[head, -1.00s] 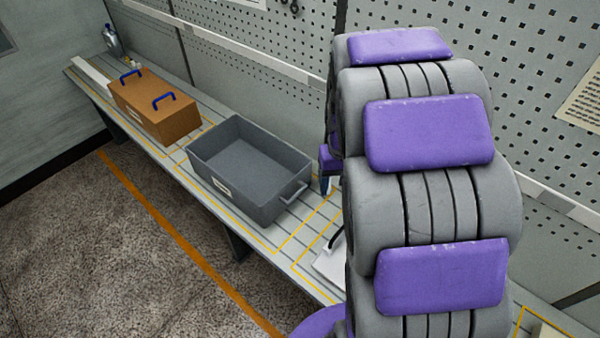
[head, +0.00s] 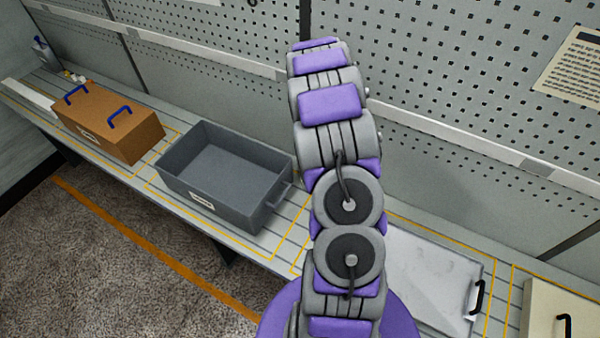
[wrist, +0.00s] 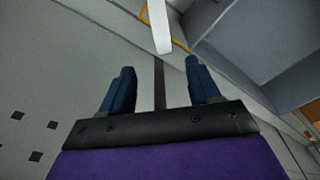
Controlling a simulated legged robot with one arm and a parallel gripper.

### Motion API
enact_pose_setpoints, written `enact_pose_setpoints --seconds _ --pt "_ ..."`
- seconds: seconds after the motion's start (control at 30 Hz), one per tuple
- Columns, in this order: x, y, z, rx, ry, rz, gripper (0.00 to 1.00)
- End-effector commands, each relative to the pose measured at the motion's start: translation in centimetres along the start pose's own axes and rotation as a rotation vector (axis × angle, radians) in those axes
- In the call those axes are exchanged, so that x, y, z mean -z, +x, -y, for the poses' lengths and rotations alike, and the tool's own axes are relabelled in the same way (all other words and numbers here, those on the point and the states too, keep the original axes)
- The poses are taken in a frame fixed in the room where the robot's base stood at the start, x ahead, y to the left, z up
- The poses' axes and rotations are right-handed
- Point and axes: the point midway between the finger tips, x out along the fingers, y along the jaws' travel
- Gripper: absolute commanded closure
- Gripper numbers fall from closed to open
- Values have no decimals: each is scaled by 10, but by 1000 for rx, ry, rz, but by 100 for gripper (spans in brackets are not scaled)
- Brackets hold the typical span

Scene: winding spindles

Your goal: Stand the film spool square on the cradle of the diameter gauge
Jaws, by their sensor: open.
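My gripper (wrist: 157,88) shows in the wrist view with its two dark blue fingers spread apart and nothing between them. A narrow white upright piece (wrist: 159,25) stands beyond the fingertips, cut off by the top edge. I cannot tell what it belongs to. In the head view my raised arm hides the gripper and part of the bench. I cannot make out the film spool or the diameter gauge's cradle in either view.
A grey open bin (head: 177,188) looks empty on the slatted bench. A brown box (head: 137,142) with blue handles stands left of it. Right of my arm lie a white tray-like panel (head: 425,265) and a cream box (head: 540,300), both with black handles. A pegboard wall (head: 430,90) runs behind.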

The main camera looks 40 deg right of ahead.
Motion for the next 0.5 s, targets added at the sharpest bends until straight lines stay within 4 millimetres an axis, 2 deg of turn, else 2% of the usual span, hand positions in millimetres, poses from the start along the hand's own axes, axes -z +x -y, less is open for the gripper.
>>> enact_pose_setpoints --seconds 0.23,0.5 --pt "-4 49 6 -3 -2 5 38" --pt "-2 97 4 -2 -3 4 38"
